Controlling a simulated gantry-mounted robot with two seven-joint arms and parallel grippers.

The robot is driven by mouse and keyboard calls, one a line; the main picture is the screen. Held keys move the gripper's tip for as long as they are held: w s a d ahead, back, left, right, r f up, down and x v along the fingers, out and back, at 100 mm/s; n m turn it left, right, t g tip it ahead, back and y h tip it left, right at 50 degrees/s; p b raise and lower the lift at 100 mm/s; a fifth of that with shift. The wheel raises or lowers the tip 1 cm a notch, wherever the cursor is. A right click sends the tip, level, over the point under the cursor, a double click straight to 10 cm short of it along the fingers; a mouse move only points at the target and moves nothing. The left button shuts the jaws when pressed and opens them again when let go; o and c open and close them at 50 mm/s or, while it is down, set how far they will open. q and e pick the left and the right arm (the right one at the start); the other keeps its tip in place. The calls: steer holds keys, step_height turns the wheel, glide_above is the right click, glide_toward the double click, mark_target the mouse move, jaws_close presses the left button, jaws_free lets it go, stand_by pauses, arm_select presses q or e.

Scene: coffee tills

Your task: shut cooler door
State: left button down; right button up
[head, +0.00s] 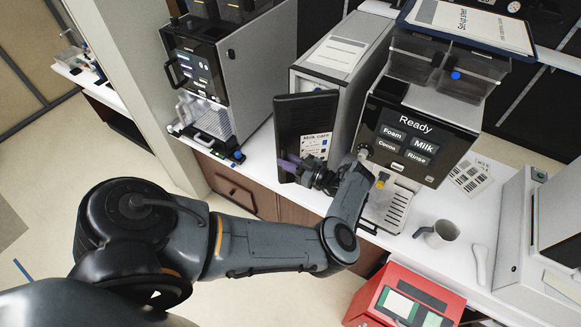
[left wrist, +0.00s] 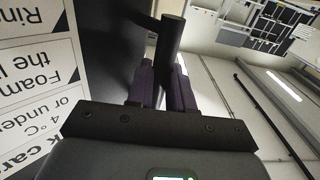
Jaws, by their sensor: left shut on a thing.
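The cooler (head: 319,79) is a grey box between two coffee machines. Its dark door (head: 291,113) bears a white "Milk care" label and stands at the front of the box. I cannot tell how wide any gap behind it is. My left gripper (head: 289,165) is at the lower part of the door. In the left wrist view its purple fingers (left wrist: 167,88) are shut on the dark round door handle (left wrist: 171,38). The printed label (left wrist: 35,75) on the door face shows at the left there. My right gripper is not in view.
A coffee machine with a "Ready" screen (head: 412,120) stands right of the cooler, another machine (head: 199,65) left of it. A cup (head: 440,234) stands on the white counter at the right. A red device (head: 398,284) is below. The floor at left is clear.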

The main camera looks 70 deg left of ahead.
arm_select(q)
steer(key=shift+a+r, duration=0.1)
steer(key=shift+a, duration=0.25)
steer(key=shift+w+a+f+b, duration=0.1)
steer(key=shift+a+b, duration=0.4)
steer(key=shift+a, duration=0.2)
steer(key=shift+w+a+f+b, duration=0.1)
steer(key=shift+a+b, duration=0.35)
steer(key=shift+a, duration=0.2)
steer(key=shift+w+a+r+b, duration=0.1)
steer(key=shift+a+r+b, duration=0.15)
steer(key=shift+a, duration=0.5)
steer(key=c, duration=0.9)
jaws_free()
steer(key=shift+c, duration=0.2)
steer(key=shift+f, duration=0.1)
steer(key=shift+w+d, duration=0.1)
